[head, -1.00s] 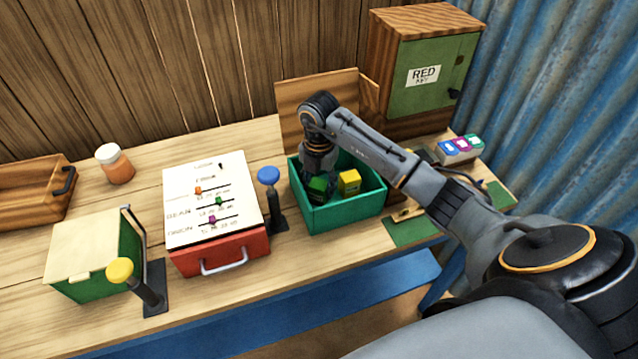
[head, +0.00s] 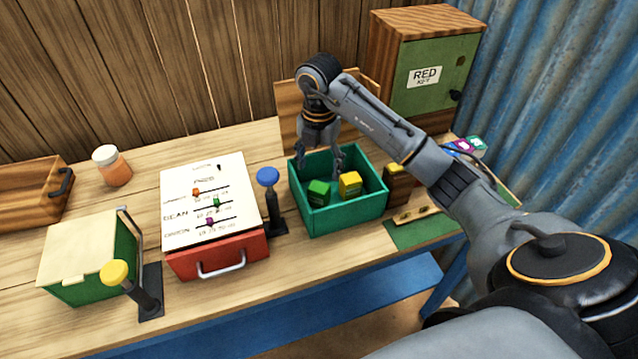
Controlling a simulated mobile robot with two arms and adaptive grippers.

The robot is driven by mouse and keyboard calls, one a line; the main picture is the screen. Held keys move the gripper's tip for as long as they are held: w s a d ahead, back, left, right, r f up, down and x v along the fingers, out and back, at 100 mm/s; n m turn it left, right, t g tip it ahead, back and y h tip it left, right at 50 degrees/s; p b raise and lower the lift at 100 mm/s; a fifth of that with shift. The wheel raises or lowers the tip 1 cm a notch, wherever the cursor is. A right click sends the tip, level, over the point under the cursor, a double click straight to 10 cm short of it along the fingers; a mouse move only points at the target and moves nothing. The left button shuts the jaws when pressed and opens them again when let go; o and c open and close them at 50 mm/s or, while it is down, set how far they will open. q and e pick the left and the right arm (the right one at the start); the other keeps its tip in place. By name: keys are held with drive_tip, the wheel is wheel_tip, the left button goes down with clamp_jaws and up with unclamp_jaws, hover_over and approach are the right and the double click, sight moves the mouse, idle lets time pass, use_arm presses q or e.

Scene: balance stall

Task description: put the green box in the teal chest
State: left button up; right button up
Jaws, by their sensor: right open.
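The teal chest (head: 345,217) stands open on the table, right of the blue-knobbed lever. The green box (head: 319,193) rests inside it, in the left part. A yellow box (head: 350,185) sits beside it on the right, also in the chest. My right gripper (head: 319,172) is open and empty above the chest, over the green box and apart from it. My left gripper is not in view.
A red drawer box with a slider board (head: 214,258), a blue-knobbed lever (head: 269,178) and a yellow-knobbed lever (head: 116,273) stand to the left. A green cabinet (head: 432,75) is behind right. A jar (head: 114,168) and wooden tray (head: 30,203) are far left.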

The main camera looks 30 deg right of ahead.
sight(319, 186)
wheel_tip(319, 186, up, 5)
drive_tip(key=shift+f, duration=0.2)
idle(0.6)
